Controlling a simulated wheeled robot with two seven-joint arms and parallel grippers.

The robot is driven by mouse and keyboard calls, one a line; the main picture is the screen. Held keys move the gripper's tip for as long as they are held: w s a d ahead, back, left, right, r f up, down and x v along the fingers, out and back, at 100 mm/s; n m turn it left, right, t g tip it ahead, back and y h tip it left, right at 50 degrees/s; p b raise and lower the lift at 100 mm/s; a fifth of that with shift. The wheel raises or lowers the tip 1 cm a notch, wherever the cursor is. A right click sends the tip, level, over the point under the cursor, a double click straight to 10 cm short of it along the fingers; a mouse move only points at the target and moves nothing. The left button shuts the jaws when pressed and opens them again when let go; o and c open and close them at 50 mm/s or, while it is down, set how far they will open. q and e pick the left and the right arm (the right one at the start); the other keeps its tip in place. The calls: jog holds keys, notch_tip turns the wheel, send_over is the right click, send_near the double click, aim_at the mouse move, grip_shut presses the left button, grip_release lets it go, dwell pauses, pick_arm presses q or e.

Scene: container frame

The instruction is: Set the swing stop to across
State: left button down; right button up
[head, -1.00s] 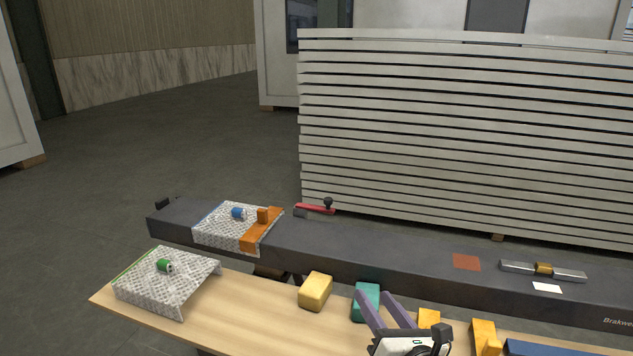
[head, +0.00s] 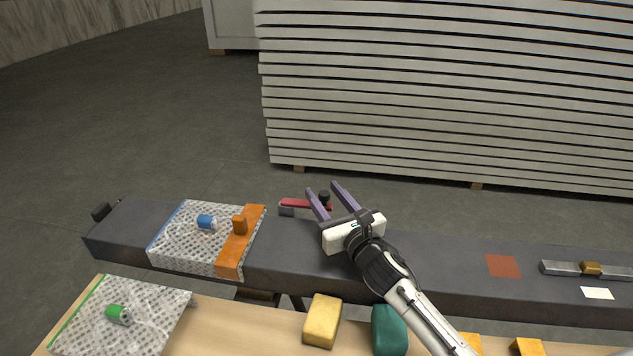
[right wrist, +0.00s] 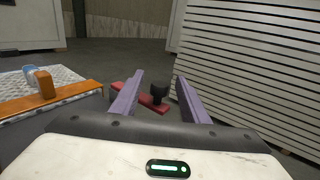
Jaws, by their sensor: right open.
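In the head view the bar lies roughly along that edge. My right gripper (head: 323,188) is open, its purple fingers reaching to either side of the knob. Whether a finger touches the knob is unclear. My left gripper is not in view.
A patterned sheet (head: 180,253) with an orange strip (head: 228,262) and a blue roll (head: 206,222) covers the beam's left part. Yellow (head: 322,320) and green (head: 389,330) blocks sit on the wooden table in front. A tall slatted stack (head: 450,90) stands behind.

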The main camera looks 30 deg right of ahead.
jog(key=shift+w+d, duration=0.1)
jog(key=shift+w, duration=2.15)
jog(key=shift+f, duration=0.1)
grip_shut()
